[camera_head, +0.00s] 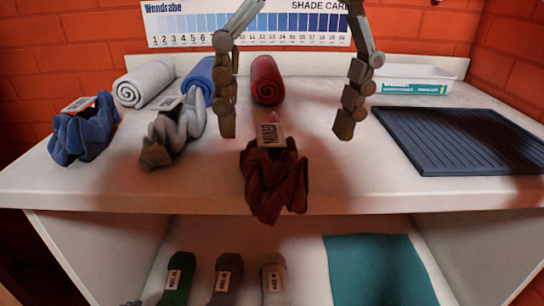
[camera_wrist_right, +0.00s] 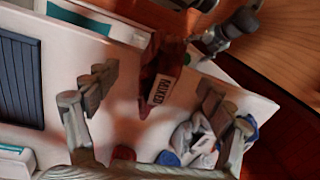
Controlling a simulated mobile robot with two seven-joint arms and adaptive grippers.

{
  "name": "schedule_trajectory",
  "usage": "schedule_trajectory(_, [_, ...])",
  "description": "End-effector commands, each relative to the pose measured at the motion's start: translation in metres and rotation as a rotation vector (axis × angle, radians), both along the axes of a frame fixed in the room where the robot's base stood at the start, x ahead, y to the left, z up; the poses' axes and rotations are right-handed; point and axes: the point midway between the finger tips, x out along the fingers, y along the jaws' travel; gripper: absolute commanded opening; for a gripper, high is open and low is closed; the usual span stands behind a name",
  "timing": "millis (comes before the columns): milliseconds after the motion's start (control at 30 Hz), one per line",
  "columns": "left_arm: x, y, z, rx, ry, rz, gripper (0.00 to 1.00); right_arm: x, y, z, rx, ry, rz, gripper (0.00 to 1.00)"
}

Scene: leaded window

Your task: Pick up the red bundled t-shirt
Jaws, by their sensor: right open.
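The red bundled t-shirt (camera_head: 274,183) is a dark red crumpled bundle with a pale tag marked MIXED. It is at the front middle of the white counter (camera_head: 400,192), and its lower end overlaps the front edge. My right gripper (camera_head: 284,133) is open and empty, its two fingers wide apart, one left and one right of the bundle and behind it in the head view. In the right wrist view, the bundle (camera_wrist_right: 163,82) shows between the open fingers of the right gripper (camera_wrist_right: 157,86), with no finger visibly touching it. My left gripper cannot be made out.
A blue bundle (camera_head: 82,132) and a grey bundle (camera_head: 171,135) lie left. Rolled grey (camera_head: 144,82), blue (camera_head: 199,76) and red (camera_head: 267,80) cloths lie behind. A dark ribbed mat (camera_head: 460,140) and white tray (camera_head: 415,79) are right. The shelf below holds several rolled items.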

Motion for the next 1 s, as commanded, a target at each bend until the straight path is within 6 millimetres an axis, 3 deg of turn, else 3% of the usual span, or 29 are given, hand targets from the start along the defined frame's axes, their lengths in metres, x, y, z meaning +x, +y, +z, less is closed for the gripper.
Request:
schedule_trajectory(400, [0.013,-0.013,0.009,-0.028,-0.077,-0.024,0.81,0.004,0.01,-0.056,-0.001,0.003,0.0,0.82])
schedule_trajectory(733, [0.015,-0.016,0.012,-0.034,-0.093,-0.03,0.81,0.003,0.011,-0.064,0.0,0.001,0.0,0.82])
schedule_trajectory(1000, [0.015,-0.016,0.012,-0.034,-0.093,-0.03,0.81,0.003,0.011,-0.063,0.0,0.002,0.0,0.49])
